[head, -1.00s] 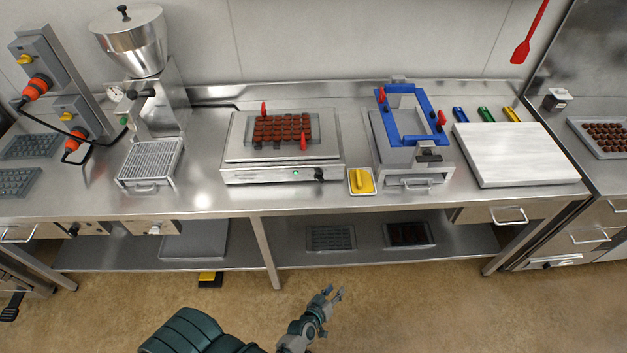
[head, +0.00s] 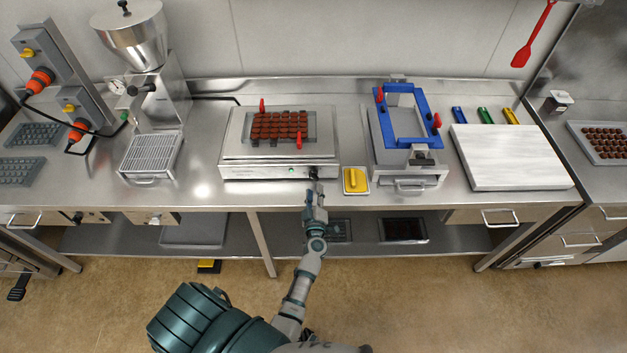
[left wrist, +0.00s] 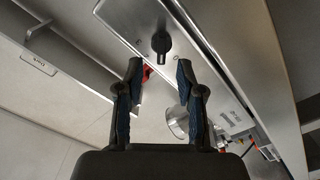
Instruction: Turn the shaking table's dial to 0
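The shaking table (head: 235,172) stands on the steel bench, with a mold of brown chocolates (head: 280,126) on top. My right gripper is not in view.
A yellow scraper in a small tray (head: 346,190) sits right of the shaking table. A blue frame on a steel stand (head: 382,122) and a white slab (head: 510,157) are further right. A grinder-like machine (head: 135,45) stands left. A lower shelf (head: 290,232) runs under the bench.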

